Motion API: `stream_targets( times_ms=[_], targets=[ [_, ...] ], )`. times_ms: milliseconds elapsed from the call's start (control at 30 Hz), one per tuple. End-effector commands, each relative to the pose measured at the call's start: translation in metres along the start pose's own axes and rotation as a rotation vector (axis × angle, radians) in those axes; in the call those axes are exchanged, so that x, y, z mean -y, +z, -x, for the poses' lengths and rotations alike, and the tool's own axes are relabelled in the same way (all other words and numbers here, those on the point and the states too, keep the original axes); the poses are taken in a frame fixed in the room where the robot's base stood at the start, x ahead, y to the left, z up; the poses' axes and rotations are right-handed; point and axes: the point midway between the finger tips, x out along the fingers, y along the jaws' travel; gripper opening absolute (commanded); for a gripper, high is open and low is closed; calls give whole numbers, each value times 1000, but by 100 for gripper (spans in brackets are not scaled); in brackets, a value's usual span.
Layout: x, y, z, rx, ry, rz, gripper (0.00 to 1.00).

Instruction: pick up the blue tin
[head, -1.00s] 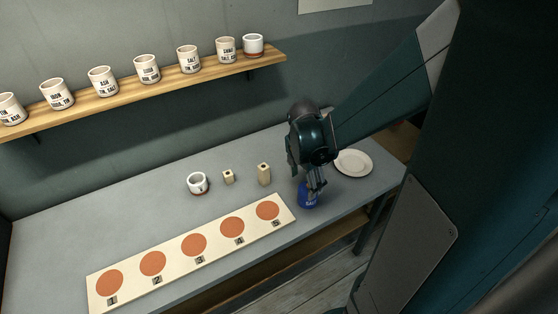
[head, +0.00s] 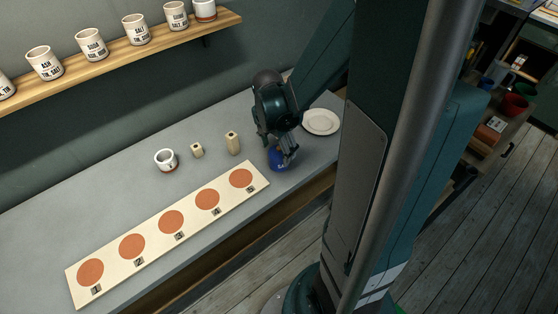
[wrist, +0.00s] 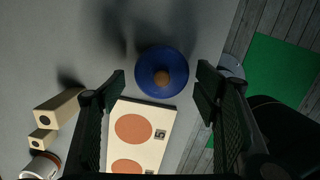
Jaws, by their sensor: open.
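The blue tin (head: 277,160) stands on the grey table near its front edge, just right of the numbered board. In the head view my gripper (head: 287,152) is right above it and covers part of it. In the wrist view the blue tin (wrist: 161,72) shows from above as a round blue lid with a brown knob. It lies between the lines of my two open fingers (wrist: 160,84), a little beyond their tips. I see no finger touching it. Its label is mostly hidden in the head view.
A cream board (head: 150,254) with numbered orange discs lies left of the tin. Two small beige blocks, the taller one (head: 233,143) nearer, and a white cup (head: 166,160) stand behind the board. A white plate (head: 321,122) lies to the right. A shelf (head: 120,62) holds several labelled cups.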

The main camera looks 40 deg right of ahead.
Motion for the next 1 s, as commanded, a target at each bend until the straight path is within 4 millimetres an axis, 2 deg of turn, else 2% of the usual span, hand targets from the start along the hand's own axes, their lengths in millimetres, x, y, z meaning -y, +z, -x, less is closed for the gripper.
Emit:
stream_targets(
  times_ms=[567, 1000],
  targets=[
    [0, 0, -8, 0, 0, 0, 62],
    [2, 3, -44, 0, 0, -1, 62]
  ],
)
